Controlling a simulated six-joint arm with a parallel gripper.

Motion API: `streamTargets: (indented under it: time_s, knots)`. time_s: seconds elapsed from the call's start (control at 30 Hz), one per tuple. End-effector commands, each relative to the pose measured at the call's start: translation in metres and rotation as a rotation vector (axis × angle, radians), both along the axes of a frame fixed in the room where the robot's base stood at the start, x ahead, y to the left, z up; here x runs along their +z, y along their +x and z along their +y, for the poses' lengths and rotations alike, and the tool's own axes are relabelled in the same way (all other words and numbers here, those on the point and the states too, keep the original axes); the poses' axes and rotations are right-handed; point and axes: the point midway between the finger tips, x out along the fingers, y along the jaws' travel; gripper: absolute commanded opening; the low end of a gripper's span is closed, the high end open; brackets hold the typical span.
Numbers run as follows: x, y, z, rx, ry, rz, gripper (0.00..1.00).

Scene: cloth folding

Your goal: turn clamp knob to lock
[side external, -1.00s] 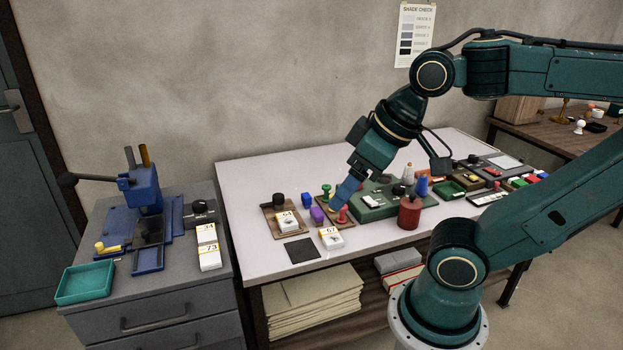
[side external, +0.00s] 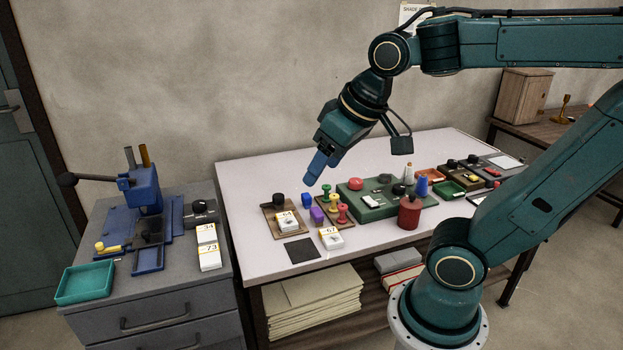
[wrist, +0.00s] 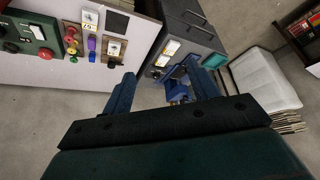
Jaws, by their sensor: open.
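A blue press (side external: 146,190) stands on the grey cabinet at the left, with a lever ending in a black ball (side external: 68,180). Beside it is a dark grey block with a black round knob (side external: 199,206). I cannot tell for certain which of these is the clamp knob. My gripper (side external: 314,173) is open and empty, in the air above the back of the white table, right of the cabinet and apart from everything. In the wrist view its two fingers (wrist: 160,88) are spread, with the press (wrist: 178,92) seen between them, far below.
The white table (side external: 255,180) holds several stamps, a green case (side external: 370,211), a red jar (side external: 409,212) and a wooden tray (side external: 270,228) with cards and a black-topped piece. On the cabinet are numbered card stacks (side external: 209,257) and a teal tray (side external: 84,283).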

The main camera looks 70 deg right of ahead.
Motion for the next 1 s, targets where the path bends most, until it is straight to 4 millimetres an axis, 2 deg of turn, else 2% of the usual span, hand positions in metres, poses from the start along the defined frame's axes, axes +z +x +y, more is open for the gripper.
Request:
streamTargets:
  time_s: [0.03,0.27,0.57,0.77,1.0]
  knots:
    - [0.001,0.012,-0.005,-0.028,0.003,0.007,0.59]
    - [0.003,0.062,-0.031,-0.149,0.016,0.022,0.59]
    - [-0.01,0.125,-0.073,-0.304,0.026,0.037,0.59]
    - [-0.029,0.164,-0.106,-0.406,0.032,0.047,0.59]
    - [-0.062,0.205,-0.151,-0.528,0.035,0.058,0.59]
